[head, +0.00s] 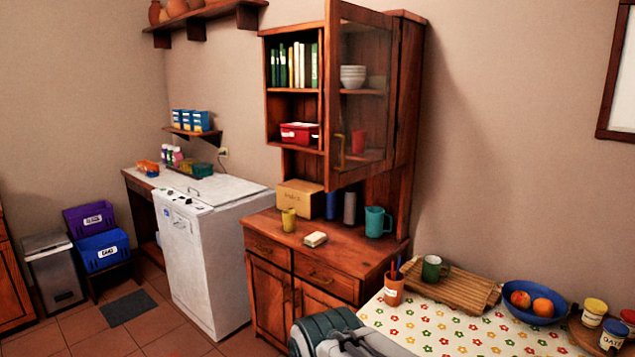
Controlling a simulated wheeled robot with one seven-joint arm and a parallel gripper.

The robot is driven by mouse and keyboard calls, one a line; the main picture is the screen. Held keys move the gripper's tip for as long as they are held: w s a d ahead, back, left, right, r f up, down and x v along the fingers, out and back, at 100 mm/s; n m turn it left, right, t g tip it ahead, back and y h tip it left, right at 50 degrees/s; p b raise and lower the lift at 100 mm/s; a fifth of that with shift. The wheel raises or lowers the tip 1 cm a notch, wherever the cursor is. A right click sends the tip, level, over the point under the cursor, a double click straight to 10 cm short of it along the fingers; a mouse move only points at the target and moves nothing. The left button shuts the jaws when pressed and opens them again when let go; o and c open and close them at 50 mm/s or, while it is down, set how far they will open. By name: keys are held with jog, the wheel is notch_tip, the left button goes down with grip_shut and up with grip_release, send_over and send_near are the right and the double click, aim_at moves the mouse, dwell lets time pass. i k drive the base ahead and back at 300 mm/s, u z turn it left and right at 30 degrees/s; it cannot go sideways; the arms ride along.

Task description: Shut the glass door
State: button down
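The glass door (361,88) is on the upper right part of the wooden wall cupboard (411,95). It stands open, swung out toward me. White bowls (353,76) and a red cup (358,142) show through the glass. A grey-green rounded part of my own arm is at the bottom middle, well below the door. My gripper's fingers are not in view.
Below the door, the cupboard counter (330,252) bears a yellow mug (289,219), a teal mug (377,221), a box (299,197) and a small pale block (315,239). A flowered table (455,332) with a tray and fruit bowl fills the lower right.

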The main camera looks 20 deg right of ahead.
aim_at(335, 11)
jog(key=z, duration=0.45)
jog(key=i, duration=0.45)
jog(key=z, duration=0.35)
